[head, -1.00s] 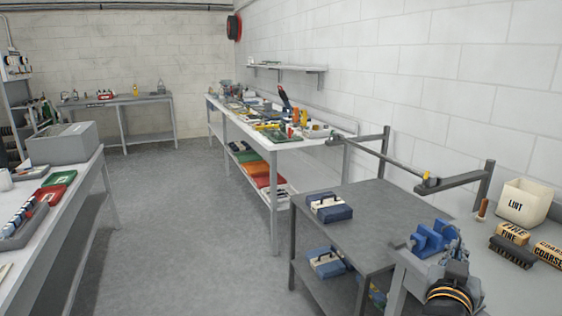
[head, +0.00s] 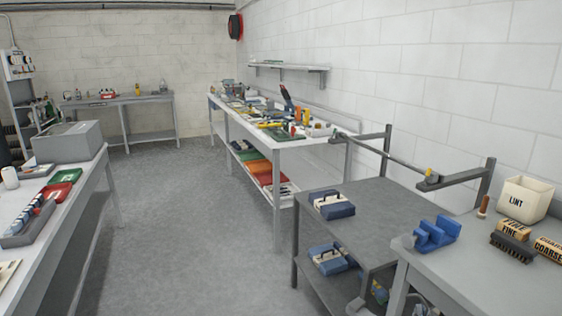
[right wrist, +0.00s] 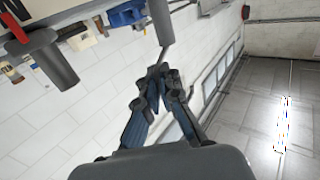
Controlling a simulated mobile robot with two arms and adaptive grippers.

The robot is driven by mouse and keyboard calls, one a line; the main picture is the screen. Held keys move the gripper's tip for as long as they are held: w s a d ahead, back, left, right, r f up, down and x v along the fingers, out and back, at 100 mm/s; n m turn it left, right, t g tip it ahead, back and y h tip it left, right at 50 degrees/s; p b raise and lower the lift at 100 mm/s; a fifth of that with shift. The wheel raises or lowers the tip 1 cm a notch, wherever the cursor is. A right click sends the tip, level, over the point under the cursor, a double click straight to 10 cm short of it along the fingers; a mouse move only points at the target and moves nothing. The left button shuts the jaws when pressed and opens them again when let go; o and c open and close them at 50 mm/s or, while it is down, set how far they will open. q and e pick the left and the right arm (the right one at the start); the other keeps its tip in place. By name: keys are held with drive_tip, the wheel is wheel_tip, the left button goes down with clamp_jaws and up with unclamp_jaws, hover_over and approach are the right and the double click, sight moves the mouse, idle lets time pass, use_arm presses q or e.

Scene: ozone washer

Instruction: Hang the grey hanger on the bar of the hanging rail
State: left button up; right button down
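The hanging rail's thin bar (head: 386,157) runs between two grey arms, above the dark grey table at right in the head view. In the right wrist view, which looks upside down, my right gripper (right wrist: 160,80) has its fingertips together on a thin grey piece. My left gripper is not in view.
A blue vise (head: 437,234), a LINT bin (head: 524,199), a brush (head: 512,248) and labelled blocks occupy the right bench. Blue-and-cream boxes (head: 333,206) sit on the dark table and its lower shelf. The floor (head: 180,230) between the benches is clear.

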drive_tip(key=s+a+f+n+y, duration=0.3)
drive_tip(key=s+a+f+y, duration=0.2)
drive_tip(key=s, duration=0.5)
drive_tip(key=shift+s+a+f+t, duration=0.25)
drive_tip(key=shift+s+a+t, duration=0.15)
drive_tip(key=shift+a, duration=0.75)
